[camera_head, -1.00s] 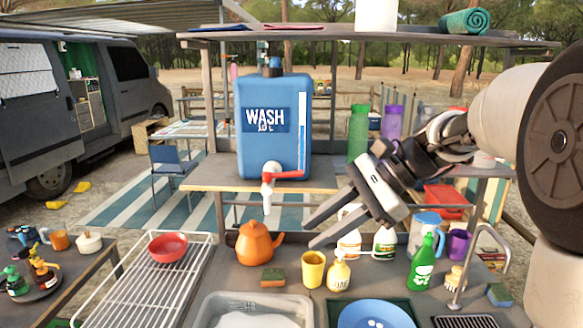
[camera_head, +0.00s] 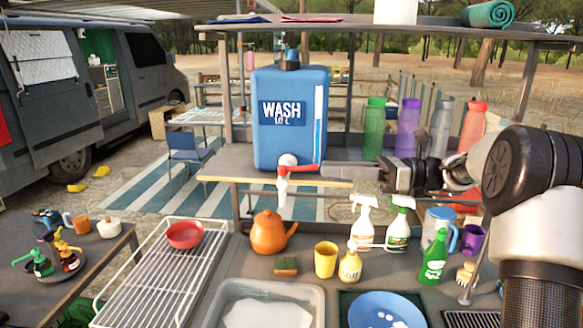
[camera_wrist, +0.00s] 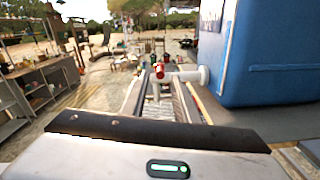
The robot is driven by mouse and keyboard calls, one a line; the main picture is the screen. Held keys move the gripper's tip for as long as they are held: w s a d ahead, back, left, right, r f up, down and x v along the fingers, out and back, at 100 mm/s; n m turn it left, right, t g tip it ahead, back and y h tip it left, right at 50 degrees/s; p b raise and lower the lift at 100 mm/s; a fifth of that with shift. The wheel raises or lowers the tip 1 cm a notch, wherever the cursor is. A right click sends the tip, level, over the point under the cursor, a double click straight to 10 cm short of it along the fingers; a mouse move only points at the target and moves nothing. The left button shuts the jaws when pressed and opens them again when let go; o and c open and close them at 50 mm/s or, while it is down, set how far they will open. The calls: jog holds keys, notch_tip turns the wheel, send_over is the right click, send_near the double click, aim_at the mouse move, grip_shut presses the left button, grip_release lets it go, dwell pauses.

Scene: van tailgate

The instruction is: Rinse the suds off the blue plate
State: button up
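The blue plate (camera_head: 365,308) lies low in the head view on a dark green mat, with white suds patches on it. A blue water container (camera_head: 262,150) marked WASH stands on the shelf. Its white tap has a red lever (camera_head: 304,168) pointing right. My gripper (camera_head: 326,172) is level with the tap, fingers pointing left at the lever's end. In the wrist view the tap with its red lever (camera_wrist: 159,71) shows ahead of the fingers (camera_wrist: 160,100), which look apart with nothing between them. I cannot tell whether they touch the lever.
A basin (camera_head: 222,290) with white suds stands left of the plate. A wire rack (camera_head: 135,285) holds a red bowl (camera_head: 184,235). An orange teapot (camera_head: 269,235), a yellow cup (camera_head: 326,260) and several bottles stand behind.

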aim_at(299, 169)
jog(key=a, duration=1)
jog(key=shift+w, duration=0.25)
jog(key=shift+c, duration=0.3)
grip_shut()
